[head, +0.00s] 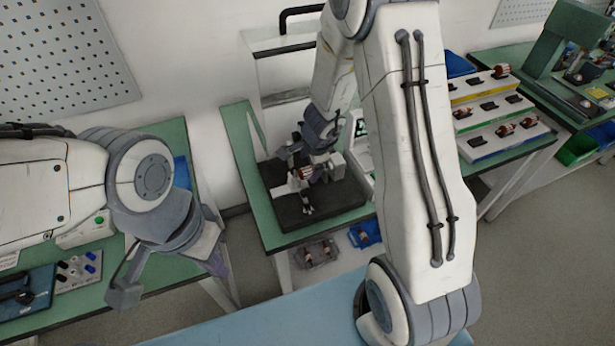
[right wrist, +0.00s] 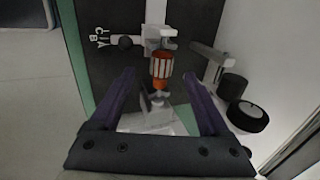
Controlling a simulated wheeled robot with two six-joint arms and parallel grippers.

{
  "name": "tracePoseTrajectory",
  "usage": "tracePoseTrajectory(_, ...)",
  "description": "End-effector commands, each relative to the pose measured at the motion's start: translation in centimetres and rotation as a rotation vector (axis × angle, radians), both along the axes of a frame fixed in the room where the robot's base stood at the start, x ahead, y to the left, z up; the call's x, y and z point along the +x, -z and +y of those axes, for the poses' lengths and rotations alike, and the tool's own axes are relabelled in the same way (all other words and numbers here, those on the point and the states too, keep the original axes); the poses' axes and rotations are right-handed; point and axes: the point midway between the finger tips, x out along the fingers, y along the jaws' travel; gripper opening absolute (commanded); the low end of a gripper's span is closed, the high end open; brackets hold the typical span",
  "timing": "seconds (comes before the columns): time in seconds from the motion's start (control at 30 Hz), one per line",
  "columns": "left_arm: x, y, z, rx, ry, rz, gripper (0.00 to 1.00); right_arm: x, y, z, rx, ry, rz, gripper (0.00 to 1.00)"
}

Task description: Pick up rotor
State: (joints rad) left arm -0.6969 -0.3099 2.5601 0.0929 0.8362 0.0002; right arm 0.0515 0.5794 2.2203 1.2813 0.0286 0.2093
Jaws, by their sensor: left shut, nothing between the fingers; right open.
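The rotor (right wrist: 161,70), an orange-red and pale striped cylinder on a shaft, is held in a grey fixture on a dark base plate (head: 345,199). It also shows small in the head view (head: 305,173). In the right wrist view my right gripper (right wrist: 159,78) is open, with its two purple fingers pointing toward the rotor and spread to either side of it in the picture. I cannot tell the remaining distance; the fingers do not hold it. My left gripper (head: 217,262) is shut and empty, over the edge of the left bench, far from the rotor.
A black round knob (right wrist: 247,116) and a grey bracket stand right of the rotor. A clear bin (head: 317,253) and a blue bin (head: 365,234) hang below the green bench (head: 240,142). Stepped racks (head: 497,118) with more rotors stand at the right.

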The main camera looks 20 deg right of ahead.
Motion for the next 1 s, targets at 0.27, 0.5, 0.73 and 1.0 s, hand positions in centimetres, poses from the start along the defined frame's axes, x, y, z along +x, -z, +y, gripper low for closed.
tracePoseTrajectory(0.27, 0.0, 2.3, 0.0, 0.0, 0.001, 0.0, 0.0, 1.4, 3.7, -0.3, 0.001, 0.001, 0.001, 0.8)
tracePoseTrajectory(0.5, 0.0, 2.9, 0.0, 0.0, 0.001, 0.0, 0.0, 1.9, 4.6, -0.2, 0.0, 0.0, -0.001, 0.8)
tracePoseTrajectory(0.73, 0.0, 2.8, 0.0, 0.0, 0.001, 0.0, 0.0, 1.9, 4.6, -0.2, 0.001, -0.001, 0.0, 0.34)
tracePoseTrajectory(1.0, 0.0, 2.8, 0.0, 0.0, 0.001, 0.0, 0.0, 1.9, 4.5, -0.2, 0.0, -0.001, -0.002, 0.0)
